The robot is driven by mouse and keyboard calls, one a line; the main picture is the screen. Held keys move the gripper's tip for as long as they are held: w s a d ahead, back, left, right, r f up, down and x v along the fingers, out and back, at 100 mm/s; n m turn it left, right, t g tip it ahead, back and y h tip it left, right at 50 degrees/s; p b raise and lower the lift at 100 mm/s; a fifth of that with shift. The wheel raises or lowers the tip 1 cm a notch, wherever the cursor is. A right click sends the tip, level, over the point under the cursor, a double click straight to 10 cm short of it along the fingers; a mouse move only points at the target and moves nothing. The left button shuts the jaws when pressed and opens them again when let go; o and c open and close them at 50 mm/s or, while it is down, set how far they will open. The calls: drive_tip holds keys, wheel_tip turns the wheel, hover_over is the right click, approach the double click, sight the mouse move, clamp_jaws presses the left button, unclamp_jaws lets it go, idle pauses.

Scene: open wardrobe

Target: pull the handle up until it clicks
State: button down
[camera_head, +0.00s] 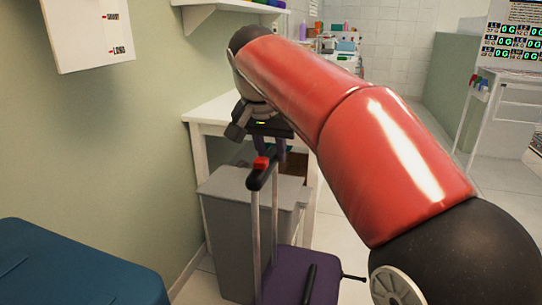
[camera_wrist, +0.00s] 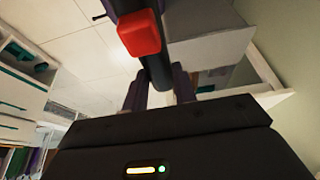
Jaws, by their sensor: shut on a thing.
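A purple suitcase (camera_head: 290,268) stands upright at the lower middle of the head view. Its metal handle poles (camera_head: 255,230) rise out of its top, so the handle stands well above the case. They carry a black grip bar (camera_head: 257,182) with a red button (camera_head: 260,163). My gripper (camera_head: 270,150) comes down on the bar from behind the button and is shut on it. In the wrist view, my gripper (camera_wrist: 159,88) has one finger on each side of the black bar (camera_wrist: 159,72), with the red button (camera_wrist: 139,34) just beyond. The fingertips are partly hidden.
A grey bin (camera_head: 228,235) stands close behind the handle, beside a white table (camera_head: 207,110). A blue padded surface (camera_head: 75,265) fills the lower left. A white cart (camera_head: 510,115) stands far right. The floor (camera_head: 335,235) right of the suitcase is partly hidden by my arm.

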drive_tip(key=shift+r, duration=0.55)
drive_tip(key=c, duration=1.2)
unclamp_jaws()
drive_tip(key=shift+o, duration=0.4)
drive_tip(key=shift+f, duration=0.15)
drive_tip(key=v, duration=0.8)
drive_tip(key=shift+s+f, duration=0.1)
